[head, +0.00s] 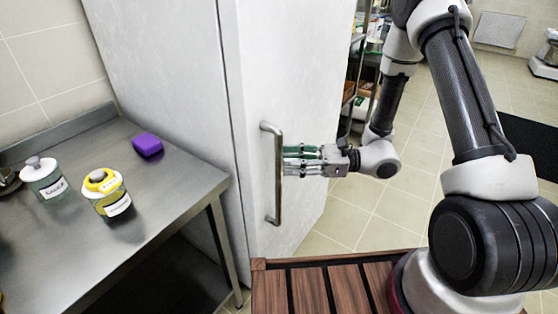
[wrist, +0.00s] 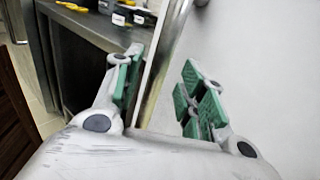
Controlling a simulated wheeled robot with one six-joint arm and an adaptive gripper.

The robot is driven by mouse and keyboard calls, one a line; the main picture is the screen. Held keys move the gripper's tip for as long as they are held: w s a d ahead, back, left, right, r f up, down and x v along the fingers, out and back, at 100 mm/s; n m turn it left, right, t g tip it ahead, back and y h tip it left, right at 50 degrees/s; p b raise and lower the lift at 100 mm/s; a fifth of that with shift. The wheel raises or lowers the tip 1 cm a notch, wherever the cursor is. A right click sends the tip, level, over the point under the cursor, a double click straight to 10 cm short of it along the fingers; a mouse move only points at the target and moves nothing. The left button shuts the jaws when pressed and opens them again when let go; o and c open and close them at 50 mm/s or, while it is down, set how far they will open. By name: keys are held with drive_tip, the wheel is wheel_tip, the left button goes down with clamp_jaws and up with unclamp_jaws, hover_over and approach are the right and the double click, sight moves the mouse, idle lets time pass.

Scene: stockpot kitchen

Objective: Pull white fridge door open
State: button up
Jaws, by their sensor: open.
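The white fridge (head: 165,75) stands behind and right of a steel table. Its door (head: 290,75) looks shut. A vertical metal bar handle (head: 278,190) is on the door near its left edge. My gripper (head: 288,160) is open at the handle's mid-height, coming from the right. In the wrist view my gripper (wrist: 158,95) has its green-padded fingers spread, with the handle (wrist: 168,55) running through the gap between them. The white door face (wrist: 255,60) fills the right of that view. Whether a finger touches the bar I cannot tell.
A shelf rack (head: 365,85) stands behind my arm. Tiled floor right of the fridge is open.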

sight(278, 160)
drive_tip(key=shift+w+a, duration=0.1)
drive_tip(key=shift+a, duration=1.8)
drive_tip(key=shift+c, duration=0.2)
clamp_jaws()
